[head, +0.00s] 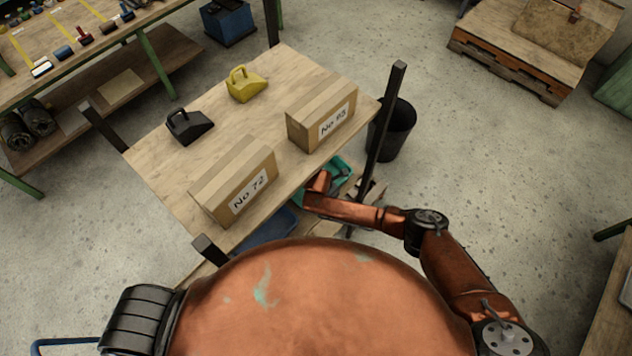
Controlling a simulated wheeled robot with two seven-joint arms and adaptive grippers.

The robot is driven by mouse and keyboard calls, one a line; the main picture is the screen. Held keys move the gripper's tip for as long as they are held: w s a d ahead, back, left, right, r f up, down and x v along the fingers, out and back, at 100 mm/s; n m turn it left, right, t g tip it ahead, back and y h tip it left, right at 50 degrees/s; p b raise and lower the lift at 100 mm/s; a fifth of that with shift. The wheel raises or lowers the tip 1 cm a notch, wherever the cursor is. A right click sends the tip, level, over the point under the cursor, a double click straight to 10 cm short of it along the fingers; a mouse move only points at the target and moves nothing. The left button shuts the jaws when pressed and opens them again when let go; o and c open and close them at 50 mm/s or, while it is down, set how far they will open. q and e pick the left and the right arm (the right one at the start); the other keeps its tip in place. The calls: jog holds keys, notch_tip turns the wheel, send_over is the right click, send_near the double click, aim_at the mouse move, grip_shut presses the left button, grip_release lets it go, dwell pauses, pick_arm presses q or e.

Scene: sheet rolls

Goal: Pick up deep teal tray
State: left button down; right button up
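A teal tray (339,171) sits on a lower level of the wooden shelf unit, below the front right edge of its top board. Only part of it shows; the top board and my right arm hide the rest. My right arm comes in from the right, and its far end reaches to the tray and over it. The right gripper's fingers are hidden under the top board, so I cannot tell whether they touch the tray. My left gripper is not in view.
The shelf's top board (228,116) holds two cardboard boxes, No 72 (234,187) and No 83 (322,112), a black scoop (188,126) and a yellow one (245,84). A blue tray (270,230) lies below. A dark post (384,118) and black bin (397,130) stand right.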

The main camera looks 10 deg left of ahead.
jog(key=shift+w+f, duration=0.2)
jog(key=shift+f, duration=0.3)
jog(key=shift+d, duration=0.1)
jog(key=shift+c, duration=0.5)
grip_shut()
